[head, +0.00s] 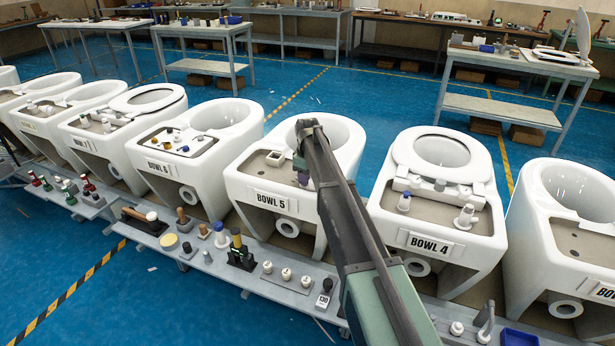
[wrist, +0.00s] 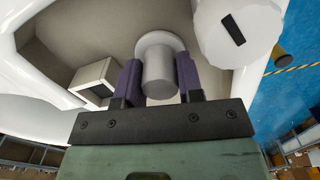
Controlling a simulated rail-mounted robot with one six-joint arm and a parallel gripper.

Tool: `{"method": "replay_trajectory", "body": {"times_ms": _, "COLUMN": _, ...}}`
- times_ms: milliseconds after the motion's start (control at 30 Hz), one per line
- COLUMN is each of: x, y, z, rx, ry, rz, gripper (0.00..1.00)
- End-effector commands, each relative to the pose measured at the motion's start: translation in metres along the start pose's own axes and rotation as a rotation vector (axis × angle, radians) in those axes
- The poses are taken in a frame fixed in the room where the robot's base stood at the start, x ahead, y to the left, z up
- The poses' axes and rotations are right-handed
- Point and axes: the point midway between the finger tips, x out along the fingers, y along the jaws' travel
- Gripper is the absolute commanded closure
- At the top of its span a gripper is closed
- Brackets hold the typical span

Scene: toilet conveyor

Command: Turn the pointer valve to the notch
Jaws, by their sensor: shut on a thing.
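In the wrist view my gripper (wrist: 159,78) has its two purple fingers on either side of a short grey cylinder (wrist: 158,72). The cylinder stands on a round pale flange on the recessed beige deck, and I take it to be the pointer valve. A pointer on it and the notch cannot be made out. In the head view my gripper (head: 303,172) is low over the rear deck of Bowl 5 (head: 243,186). My arm hides part of that deck, and the valve is not clear there.
An open pale square block (wrist: 93,80) stands on the deck beside the fingers. A white round piece with a dark slot (wrist: 226,32) is close on the other side. Bowl 4 (head: 466,239) stands right of my arm. A grey rail shelf (head: 262,279) with several small parts runs in front.

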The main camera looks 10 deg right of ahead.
Motion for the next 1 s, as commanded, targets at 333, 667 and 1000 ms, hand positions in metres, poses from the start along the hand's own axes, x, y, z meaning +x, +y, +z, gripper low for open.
{"method": "replay_trajectory", "body": {"times_ms": 333, "x": 0.0002, "y": -0.0003, "z": 0.0003, "rx": 0.028, "ry": 0.0, "rz": -0.001, "gripper": 0.89}}
{"method": "replay_trajectory", "body": {"times_ms": 667, "x": 0.0002, "y": -0.0003, "z": 0.0002, "rx": 0.027, "ry": 0.0, "rz": -0.001, "gripper": 0.44}}
{"method": "replay_trajectory", "body": {"times_ms": 1000, "x": -0.0036, "y": -0.0001, "z": 0.0001, "rx": 0.027, "ry": 0.0, "rz": 0.0, "gripper": 0.4}}
